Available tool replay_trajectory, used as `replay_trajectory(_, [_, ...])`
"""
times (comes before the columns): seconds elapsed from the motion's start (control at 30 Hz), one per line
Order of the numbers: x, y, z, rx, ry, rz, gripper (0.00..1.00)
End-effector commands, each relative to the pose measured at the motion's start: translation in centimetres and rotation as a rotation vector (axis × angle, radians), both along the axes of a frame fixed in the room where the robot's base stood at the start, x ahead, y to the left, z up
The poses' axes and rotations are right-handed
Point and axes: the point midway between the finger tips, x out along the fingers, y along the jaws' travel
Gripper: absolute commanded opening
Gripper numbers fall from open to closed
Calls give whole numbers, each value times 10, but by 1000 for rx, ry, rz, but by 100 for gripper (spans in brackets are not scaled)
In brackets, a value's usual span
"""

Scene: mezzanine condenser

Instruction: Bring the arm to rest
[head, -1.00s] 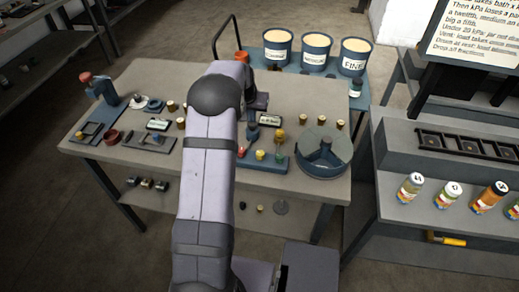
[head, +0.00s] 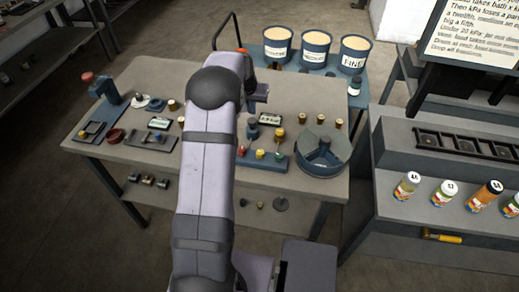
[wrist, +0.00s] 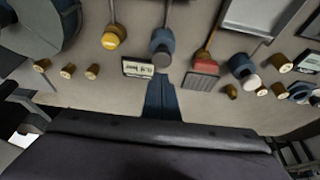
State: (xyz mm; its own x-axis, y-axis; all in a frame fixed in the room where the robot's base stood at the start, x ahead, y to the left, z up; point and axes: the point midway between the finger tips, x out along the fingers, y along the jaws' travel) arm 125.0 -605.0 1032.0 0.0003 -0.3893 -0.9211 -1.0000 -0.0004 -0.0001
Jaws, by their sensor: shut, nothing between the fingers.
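My arm rises from the bottom of the head view and reaches over the workbench (head: 150,78). Its bend stands before the bench's middle and hides part of the top. In the wrist view my gripper (wrist: 161,78) shows as two dark blue fingers together, with nothing between them. The fingers are over the bench top, near a blue-grey knob (wrist: 162,50) and a small label plate (wrist: 137,67). Whether they touch anything I cannot tell. In the head view the fingers are not clearly seen.
A round divided tray (head: 322,152) and a blue block with coloured knobs (head: 262,158) are on the bench. Labelled tubs (head: 316,50) stand behind. A grey side bench (head: 400,225) with several jars is at the right. Open floor lies at left.

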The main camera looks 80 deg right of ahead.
Motion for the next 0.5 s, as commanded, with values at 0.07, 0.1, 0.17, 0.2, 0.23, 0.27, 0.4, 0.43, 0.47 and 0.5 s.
replay_trajectory(0.07, [0, 0, 0, 0, 0, 0, 0])
replay_trajectory(0.1, [0, 0, 0, 0, 0, 0, 0])
replay_trajectory(0.17, [0, 0, 0, 0, 0, 0, 0])
replay_trajectory(0.2, [0, 0, 0, 0, 0, 0, 0])
replay_trajectory(0.23, [0, 0, 0, 0, 0, 1, 0])
replay_trajectory(0.27, [4, 2, 1, 1, 0, 8, 0])
replay_trajectory(0.4, [34, 17, 4, 14, 2, 63, 0])
replay_trajectory(0.43, [43, 22, 6, 18, 3, 82, 0])
replay_trajectory(0.47, [55, 29, 7, 24, 4, 106, 0])
replay_trajectory(0.5, [72, 40, 9, 32, 6, 140, 0])
